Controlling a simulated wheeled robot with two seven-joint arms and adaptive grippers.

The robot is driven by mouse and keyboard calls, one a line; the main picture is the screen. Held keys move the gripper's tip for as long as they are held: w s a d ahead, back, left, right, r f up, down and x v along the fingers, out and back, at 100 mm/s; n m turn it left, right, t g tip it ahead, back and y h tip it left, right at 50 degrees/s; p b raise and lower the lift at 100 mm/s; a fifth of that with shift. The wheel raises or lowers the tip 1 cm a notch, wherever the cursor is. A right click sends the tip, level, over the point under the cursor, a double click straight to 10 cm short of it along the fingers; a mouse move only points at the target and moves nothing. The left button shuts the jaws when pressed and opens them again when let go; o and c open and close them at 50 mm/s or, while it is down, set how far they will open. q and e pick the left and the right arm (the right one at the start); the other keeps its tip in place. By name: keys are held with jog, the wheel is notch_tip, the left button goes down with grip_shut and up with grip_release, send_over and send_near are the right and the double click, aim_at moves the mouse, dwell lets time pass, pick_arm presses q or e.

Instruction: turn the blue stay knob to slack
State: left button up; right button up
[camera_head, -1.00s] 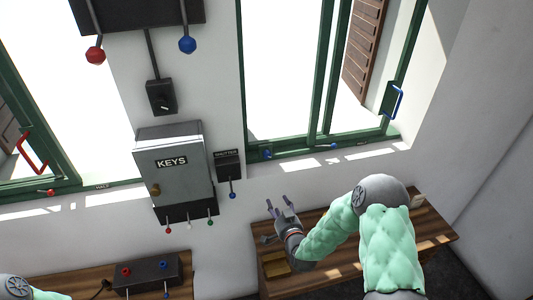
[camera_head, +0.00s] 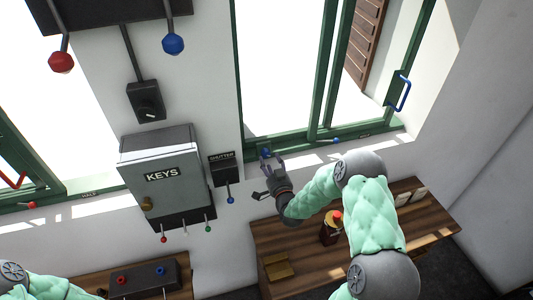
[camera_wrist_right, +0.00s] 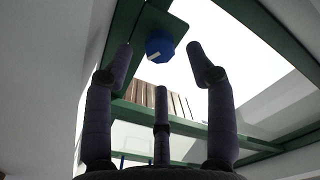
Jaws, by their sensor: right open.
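The blue stay knob (camera_head: 265,153) sits at the lower left corner of the green right-hand window frame. In the right wrist view the knob (camera_wrist_right: 159,46) is faceted, with a white mark on its lower left side, against a green plate. My right gripper (camera_head: 271,165) is open, just below and in front of the knob. In the wrist view its fingers point up at the knob, with one fingertip on each side and clear gaps; I see no contact. My left arm shows at the lower left of the head view, but its gripper is out of view.
A wooden desk (camera_head: 335,268) below carries a red-topped jar (camera_head: 330,230). A blue window handle (camera_head: 404,93) is farther right.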

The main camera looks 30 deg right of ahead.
aim_at(267, 155)
jog(key=shift+p+x, duration=0.45)
jog(key=shift+x, duration=1.9)
grip_shut()
